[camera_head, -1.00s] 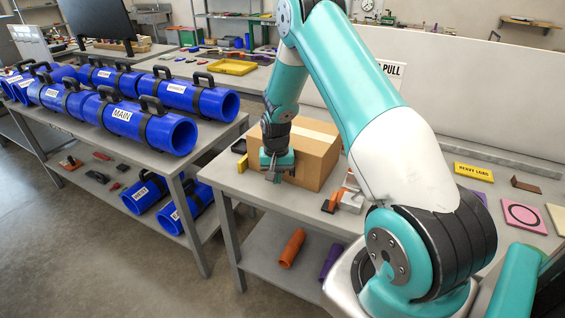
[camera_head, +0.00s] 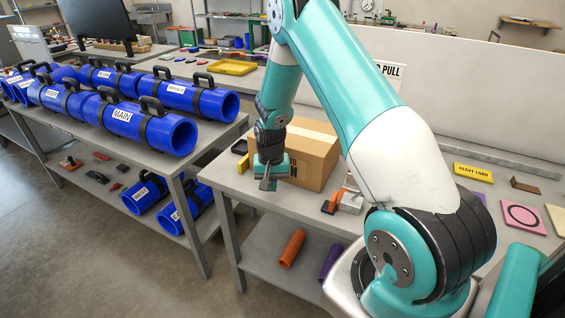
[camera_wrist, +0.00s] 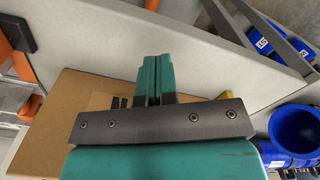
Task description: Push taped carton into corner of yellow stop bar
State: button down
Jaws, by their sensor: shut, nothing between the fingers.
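The taped carton (camera_head: 318,165) is a brown box with a pale tape strip on top and dark print on its side. It stands upright on the grey table, and its near left part is hidden behind my arm. My gripper (camera_head: 266,186) is shut and empty, pointing down at the carton's near left side, close to the table's front edge. In the wrist view the shut fingers (camera_wrist: 155,78) overlap the carton (camera_wrist: 75,115); I cannot tell whether they touch it. A small yellow piece (camera_wrist: 226,95) shows beside the carton, possibly the stop bar, which is mostly hidden.
A black object (camera_head: 240,146) lies left of the carton. Orange and grey parts (camera_head: 345,197) lie to its right. A yellow HEAVY LOAD block (camera_head: 473,172) is further right. Blue pipes (camera_head: 165,132) fill the neighbouring table at left, across a gap.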

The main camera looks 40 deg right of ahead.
jog(key=shift+a, duration=0.1)
notch_tip(320, 180, up, 12)
jog(key=p, duration=0.8)
jog(key=shift+p, duration=0.35)
dwell(0.4)
jog(key=s+a+r+n+y+b, duration=0.1)
jog(key=s+a+r+n+b, duration=0.15)
jog(key=a+r, duration=0.45)
jog(key=s+a+r+n+y+b, duration=0.1)
jog(key=s+a+r+n+b, duration=0.2)
jog(key=a, duration=0.6)
jog(key=s+a+r+n+y+b, duration=0.1)
jog(key=s+a+r+n, duration=0.2)
jog(key=s, duration=0.6)
jog(key=s+a+r+n+y+b, duration=0.1)
jog(key=s+a+r+n, duration=0.3)
jog(key=s+a+n, duration=0.2)
jog(key=s+a, duration=0.2)
jog(key=s, duration=0.2)
jog(key=shift+a+r+n, duration=0.15)
jog(key=shift+r+n, duration=0.15)
jog(key=shift+n, duration=0.05)
